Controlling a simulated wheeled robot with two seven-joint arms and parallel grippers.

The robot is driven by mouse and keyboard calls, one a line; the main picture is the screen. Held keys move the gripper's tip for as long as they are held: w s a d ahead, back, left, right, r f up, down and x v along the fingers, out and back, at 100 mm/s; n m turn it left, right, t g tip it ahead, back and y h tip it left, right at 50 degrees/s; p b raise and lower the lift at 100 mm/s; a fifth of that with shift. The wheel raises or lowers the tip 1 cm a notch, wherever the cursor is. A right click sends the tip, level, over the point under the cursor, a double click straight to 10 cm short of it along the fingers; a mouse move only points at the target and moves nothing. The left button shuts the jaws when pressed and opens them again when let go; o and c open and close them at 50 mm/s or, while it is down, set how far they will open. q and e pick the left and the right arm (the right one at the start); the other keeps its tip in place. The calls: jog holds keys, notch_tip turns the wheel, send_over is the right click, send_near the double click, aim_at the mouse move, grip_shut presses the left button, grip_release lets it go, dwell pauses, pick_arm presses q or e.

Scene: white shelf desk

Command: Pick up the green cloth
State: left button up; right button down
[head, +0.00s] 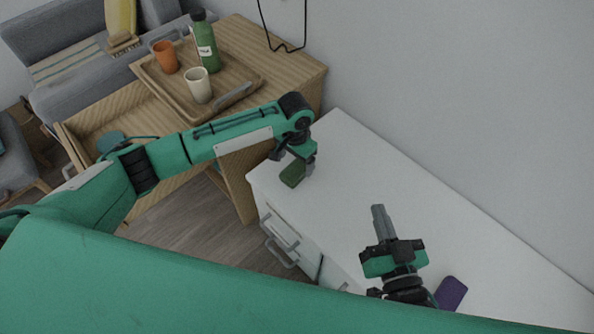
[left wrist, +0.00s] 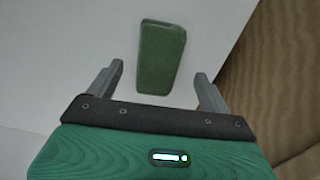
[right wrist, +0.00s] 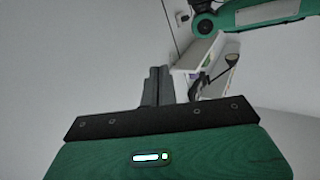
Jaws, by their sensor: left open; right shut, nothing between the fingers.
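The green cloth (head: 292,174) is a small folded dark green block on the white desk top, near its far left corner. In the left wrist view the cloth (left wrist: 161,58) lies ahead of and between the spread fingers, not touching them. My left gripper (left wrist: 160,82) is open and empty; in the head view it (head: 306,172) points down beside the cloth and partly hides the desk around it. My right gripper (head: 380,218) is shut and empty above the middle of the white desk. Its closed fingers (right wrist: 160,85) also show in the right wrist view.
The white desk (head: 345,175) has drawers with handles (head: 280,243) on its front. A purple object (head: 451,292) lies near my right arm. Left of the desk, a wooden cabinet carries a tray (head: 245,78) with a green bottle (head: 206,45), orange cup (head: 165,57) and cream cup (head: 198,86).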

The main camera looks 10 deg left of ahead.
aim_at(297, 168)
pick_arm(q)
notch_tip(297, 168, down, 4)
jog(key=shift+d+r+b, duration=0.1)
jog(key=shift+d+b, duration=0.05)
jog(key=shift+b, duration=0.55)
pick_arm(e)
notch_tip(297, 168, up, 8)
jog(key=w+d+t, duration=0.1)
jog(key=d+t, duration=0.1)
jog(key=t, duration=0.3)
jog(key=shift+w+f, duration=0.2)
jog(key=shift+d, duration=0.1)
pick_arm(q)
jog(key=c, duration=1.1)
